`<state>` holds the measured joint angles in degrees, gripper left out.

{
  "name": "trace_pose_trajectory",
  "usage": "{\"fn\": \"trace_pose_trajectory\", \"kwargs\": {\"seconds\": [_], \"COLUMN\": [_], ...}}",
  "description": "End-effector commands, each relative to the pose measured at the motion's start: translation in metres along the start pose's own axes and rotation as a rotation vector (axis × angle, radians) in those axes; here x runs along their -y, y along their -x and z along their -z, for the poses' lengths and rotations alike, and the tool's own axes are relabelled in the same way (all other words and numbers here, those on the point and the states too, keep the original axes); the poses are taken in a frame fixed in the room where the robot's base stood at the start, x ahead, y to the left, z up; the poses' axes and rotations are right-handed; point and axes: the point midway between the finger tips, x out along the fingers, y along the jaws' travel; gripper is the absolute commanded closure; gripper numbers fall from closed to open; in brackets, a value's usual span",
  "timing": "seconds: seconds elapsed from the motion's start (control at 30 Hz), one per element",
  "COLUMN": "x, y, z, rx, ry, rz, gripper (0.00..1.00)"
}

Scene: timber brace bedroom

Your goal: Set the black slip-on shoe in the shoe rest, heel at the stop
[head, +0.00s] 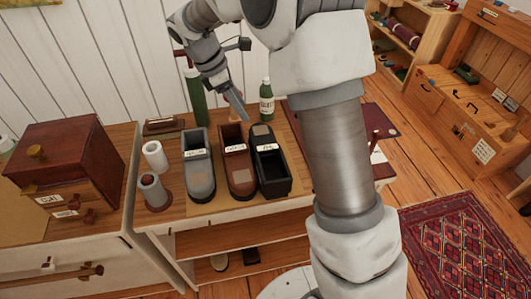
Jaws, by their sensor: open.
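The black slip-on shoe (273,176) lies on the table at the right end of a row of three shoes. Its patched toe points to the back wall and its dark opening faces the front. A pale label crosses its middle. My gripper (237,106) is open and empty, behind and above the row, nearest the far end of the brown shoe (239,174). It is apart from the black shoe. I cannot clearly make out the shoe rest or its stop; my arm hides part of the table's right side.
A grey shoe (199,178) stands left of the brown one. A green bottle (266,101) stands behind the black shoe, and a tall green bottle (195,98) stands behind the grey one. White (155,157) and grey rollers (153,190) stand left. A drawer box (66,167) is further left.

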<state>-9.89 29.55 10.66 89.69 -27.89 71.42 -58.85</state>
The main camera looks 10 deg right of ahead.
Motion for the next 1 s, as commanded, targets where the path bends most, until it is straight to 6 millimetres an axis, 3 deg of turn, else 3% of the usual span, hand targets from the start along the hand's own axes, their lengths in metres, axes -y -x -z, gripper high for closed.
{"fn": "trace_pose_trajectory", "kwargs": {"seconds": [0.17,0.5,0.87,1.0], "x": [0.000,0.001,0.000,0.001], "y": [-0.025,-0.098,-0.131,-0.153], "z": [0.001,0.001,0.000,0.001], "rx": [0.004,0.002,0.002,0.002], "ry": [0.006,0.004,0.003,0.004], "rz": [0.006,0.006,0.003,0.004], "gripper": [0.38,0.38,0.38,0.38]}}
